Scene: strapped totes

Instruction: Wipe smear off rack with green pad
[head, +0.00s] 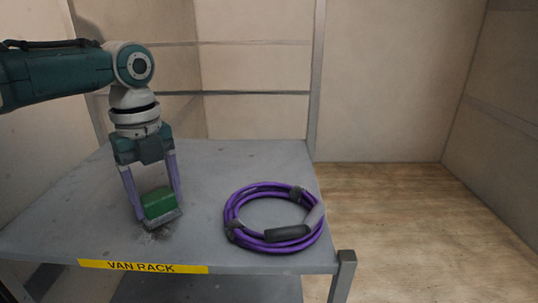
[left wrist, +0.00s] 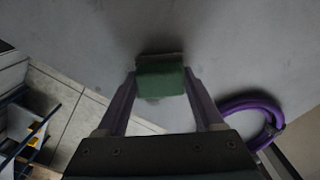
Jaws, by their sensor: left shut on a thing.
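My left gripper (head: 156,203) comes down from above and is shut on the green pad (head: 158,201). The pad has a grey lower layer and is at the rack top, near its front edge. In the left wrist view the pad (left wrist: 160,82) sits between my two fingers. A dark smear (head: 152,236) shows on the grey rack (head: 215,165) just in front of the pad; part of it may be hidden under the pad. I cannot tell for sure whether the pad touches the surface. My right gripper is not in view.
A coiled purple cable (head: 234,212) lies on the rack to the right of the pad; it also shows in the left wrist view (left wrist: 262,104). A yellow VAN RACK label (head: 143,267) is on the front edge. The rack top behind is clear.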

